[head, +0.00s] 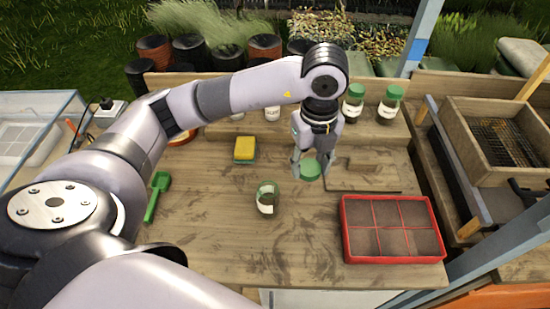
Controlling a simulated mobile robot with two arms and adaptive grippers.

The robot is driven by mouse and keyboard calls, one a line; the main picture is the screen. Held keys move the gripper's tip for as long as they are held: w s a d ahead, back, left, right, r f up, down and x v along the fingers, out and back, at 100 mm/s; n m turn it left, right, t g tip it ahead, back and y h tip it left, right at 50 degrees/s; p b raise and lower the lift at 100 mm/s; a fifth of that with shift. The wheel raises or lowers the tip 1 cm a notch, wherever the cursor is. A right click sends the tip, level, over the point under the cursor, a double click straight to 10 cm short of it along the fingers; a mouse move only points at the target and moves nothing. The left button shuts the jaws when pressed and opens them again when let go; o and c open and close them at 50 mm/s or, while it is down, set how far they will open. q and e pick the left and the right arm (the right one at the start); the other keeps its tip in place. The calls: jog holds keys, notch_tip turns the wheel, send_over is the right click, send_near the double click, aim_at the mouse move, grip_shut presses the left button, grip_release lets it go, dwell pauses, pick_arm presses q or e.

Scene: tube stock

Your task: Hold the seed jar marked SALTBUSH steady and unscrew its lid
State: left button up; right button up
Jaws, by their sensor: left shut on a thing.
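A glass jar (267,198) with a pale label stands upright on the wooden bench, left of the middle, with its mouth open and no lid on it. Its label is too small to read, so I cannot tell whether it says SALTBUSH. My left gripper (312,170) is shut on a round green lid (311,171). It holds the lid behind and to the right of the open jar, apart from it. My right gripper is not in view, and nothing holds the jar.
Two jars with green lids (354,102) (388,104) stand at the back right. A red-rimmed sectioned tray (344,228) is at the front right. A yellow-green sponge (245,149) and a green scoop (157,196) lie left. The bench around the jar is clear.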

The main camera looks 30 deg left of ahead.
aim_at(301, 215)
pick_arm(q)
notch_tip(301, 215, down, 20)
jog(key=p, duration=0.4)
jog(key=shift+r, duration=0.25)
jog(key=shift+f, duration=0.15)
jog(key=shift+f, duration=0.1)
jog(key=o, duration=0.8)
jog(key=shift+f, duration=0.1)
jog(key=o, duration=0.5)
